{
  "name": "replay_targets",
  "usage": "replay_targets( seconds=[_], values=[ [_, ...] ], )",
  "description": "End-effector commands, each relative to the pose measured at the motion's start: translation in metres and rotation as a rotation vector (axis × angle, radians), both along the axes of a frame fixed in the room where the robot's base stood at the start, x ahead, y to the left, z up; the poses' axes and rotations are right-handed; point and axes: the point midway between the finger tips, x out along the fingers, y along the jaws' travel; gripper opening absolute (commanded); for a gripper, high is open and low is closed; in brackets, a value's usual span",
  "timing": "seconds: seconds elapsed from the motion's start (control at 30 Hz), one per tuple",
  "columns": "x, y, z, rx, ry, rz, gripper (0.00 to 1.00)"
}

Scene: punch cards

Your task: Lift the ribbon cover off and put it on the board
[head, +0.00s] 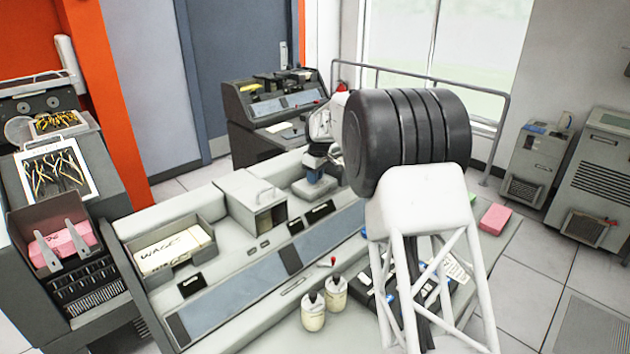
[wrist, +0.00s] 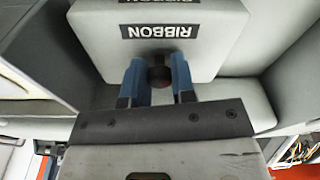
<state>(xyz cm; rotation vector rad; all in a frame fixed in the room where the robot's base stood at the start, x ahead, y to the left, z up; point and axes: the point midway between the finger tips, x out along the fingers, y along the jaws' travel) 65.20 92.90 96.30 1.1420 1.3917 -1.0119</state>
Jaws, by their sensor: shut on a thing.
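The ribbon cover (wrist: 217,45) is a light grey block with black RIBBON labels, upside down in the wrist view. A small dark knob (wrist: 159,77) stands at its near edge. My gripper (wrist: 157,70) has its two blue fingers shut on this knob from both sides. In the head view my gripper (head: 317,176) is at the back of the grey desk machine, partly behind my arm. I cannot tell which surface is the board.
A tray of cards (head: 172,248) marked WAGES is further left. Two cream bottles (head: 313,312) stand in front. A pink block (head: 495,219) lies at the right. My arm hides part of the desk.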

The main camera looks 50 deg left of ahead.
Motion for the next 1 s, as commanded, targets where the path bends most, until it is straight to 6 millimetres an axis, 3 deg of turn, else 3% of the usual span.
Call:
replay_targets(
  seconds=[0.27, 0.57, 1.0],
  values=[
    [0.000, 0.000, 0.011, 0.001, -0.002, 0.000, 0.00],
    [0.000, 0.001, 0.035, 0.002, -0.002, 0.000, 0.00],
    [-0.020, -0.029, 0.040, 0.000, 0.000, 0.000, 0.00]
  ],
)
